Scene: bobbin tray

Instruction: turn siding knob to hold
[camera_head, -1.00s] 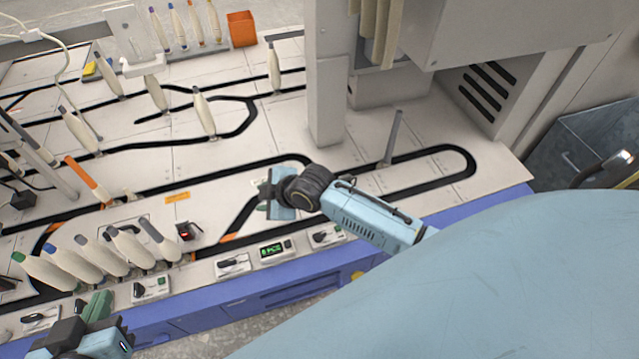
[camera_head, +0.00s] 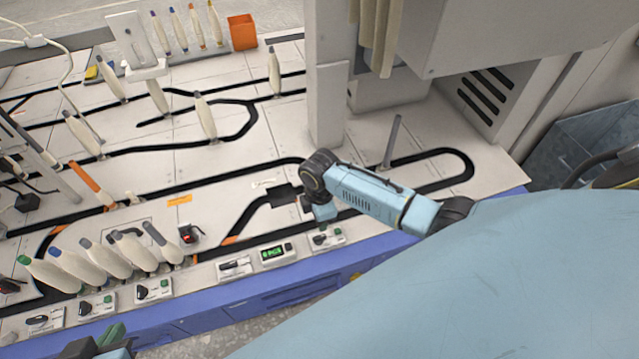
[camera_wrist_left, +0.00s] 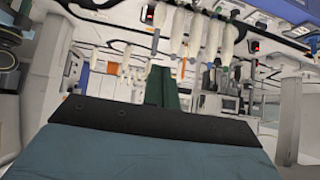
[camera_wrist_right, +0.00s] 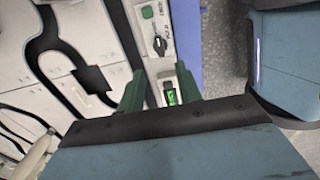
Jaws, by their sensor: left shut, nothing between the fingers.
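A knob box (camera_head: 327,238) with a black handle stands at the right end of the control row; I cannot read which knob is the siding one. In the right wrist view its knob (camera_wrist_right: 160,46) shows beyond the fingertips, its handle running roughly along the table edge, with lettering too small to read. My right gripper (camera_wrist_right: 160,68) is open and empty above the row, apart from the knob. My left gripper (camera_wrist_left: 161,70) is shut and empty; in the head view only part shows at the bottom left corner.
A green display box (camera_head: 272,253) sits left of the knob box, with another knob box (camera_head: 235,266) beyond it and several more further left. A dark square (camera_head: 286,196) lies on the track behind. A grey post (camera_head: 392,142) rises behind the right arm.

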